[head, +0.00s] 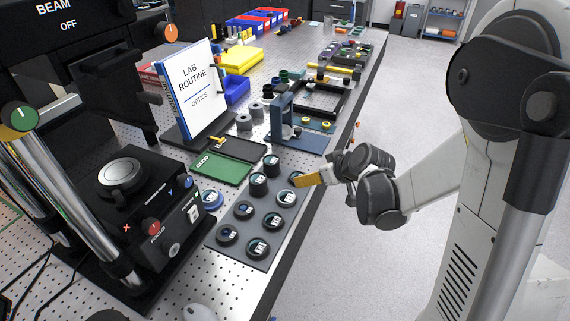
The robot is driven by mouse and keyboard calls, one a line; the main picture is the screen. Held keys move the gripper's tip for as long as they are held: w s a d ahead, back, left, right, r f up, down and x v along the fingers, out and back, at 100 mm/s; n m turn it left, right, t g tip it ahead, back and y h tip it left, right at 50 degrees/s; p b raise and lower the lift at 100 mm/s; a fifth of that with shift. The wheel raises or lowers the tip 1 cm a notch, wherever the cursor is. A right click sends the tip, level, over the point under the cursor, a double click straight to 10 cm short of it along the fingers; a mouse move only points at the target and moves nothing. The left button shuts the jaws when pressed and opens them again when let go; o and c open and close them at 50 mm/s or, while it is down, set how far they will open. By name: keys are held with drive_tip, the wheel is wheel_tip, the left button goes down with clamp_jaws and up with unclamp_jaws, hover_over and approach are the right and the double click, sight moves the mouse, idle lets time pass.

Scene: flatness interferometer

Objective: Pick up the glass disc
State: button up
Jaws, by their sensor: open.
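Several round black holders sit on a grey mat (222,238) near the table's front edge. Some have pale, glassy tops with small labels, such as the front one (258,246) and the one at the right (287,197). I cannot tell which of them, if any, is the glass disc. A silvery round plate (122,173) also lies on the black instrument stage at the left. I see nothing held.
A green tray (220,166) marked GOOD lies behind the mat, beside a dark tray. A blue stand (283,118) and an upright LAB ROUTINE binder (196,88) stand farther back. The black interferometer with steel posts (70,190) fills the left. Floor is clear right of the table.

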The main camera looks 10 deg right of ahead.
drive_tip(key=b+x, duration=0.1)
drive_tip(key=x, duration=0.3)
drive_tip(key=shift+s+f, duration=0.1)
drive_tip(key=shift+f, duration=0.05)
drive_tip(key=b+x, duration=0.2)
drive_tip(key=x, duration=0.3)
drive_tip(key=shift+w+a, duration=0.25)
drive_tip(key=shift+w, duration=0.15)
drive_tip(key=shift+c, duration=0.9)
drive_tip(key=c, duration=1.1)
